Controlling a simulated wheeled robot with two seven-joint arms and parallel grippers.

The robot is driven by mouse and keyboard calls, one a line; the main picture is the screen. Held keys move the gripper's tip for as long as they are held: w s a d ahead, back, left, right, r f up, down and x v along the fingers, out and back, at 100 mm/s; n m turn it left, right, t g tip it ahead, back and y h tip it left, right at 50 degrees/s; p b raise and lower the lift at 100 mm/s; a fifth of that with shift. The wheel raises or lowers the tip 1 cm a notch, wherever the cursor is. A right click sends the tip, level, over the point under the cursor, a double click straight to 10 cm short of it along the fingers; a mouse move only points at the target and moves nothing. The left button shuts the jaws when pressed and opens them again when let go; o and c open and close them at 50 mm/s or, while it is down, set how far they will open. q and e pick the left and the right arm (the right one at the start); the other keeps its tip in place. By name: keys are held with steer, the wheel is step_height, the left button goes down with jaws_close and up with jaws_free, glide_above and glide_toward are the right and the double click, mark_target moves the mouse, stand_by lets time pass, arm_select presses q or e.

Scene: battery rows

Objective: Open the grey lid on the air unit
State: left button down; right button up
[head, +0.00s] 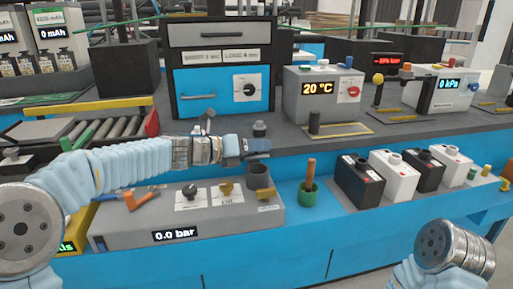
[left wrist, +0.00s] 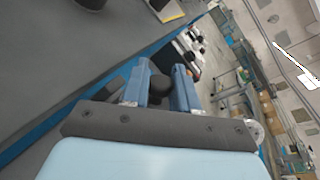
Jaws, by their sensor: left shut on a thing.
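The air unit (head: 130,226) is a long grey box with a "0.0 bar" display, low on the blue bench front. On its top are a black knob (head: 190,191), a brass-coloured knob (head: 226,188) and a dark grey cylinder (head: 260,177) at the right end. My left gripper (head: 262,146) is just above this cylinder, pointing right. In the left wrist view its two blue fingers (left wrist: 160,88) are shut on a dark rounded piece (left wrist: 160,91). I cannot tell whether this piece is the grey lid or joined to the cylinder. My right gripper is out of view.
A green cup with a brown stick (head: 309,192) stands right of the unit. Several black and white batteries (head: 401,175) stand further right. Behind are a blue-fronted cabinet (head: 222,92) and a "20 °C" box (head: 322,92). An orange-handled tool (head: 140,199) lies on the unit's left.

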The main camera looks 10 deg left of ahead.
arm_select(q)
steer(key=c, duration=0.9)
jaws_free()
steer(key=v, duration=1.4)
steer(key=shift+w+f, duration=0.1)
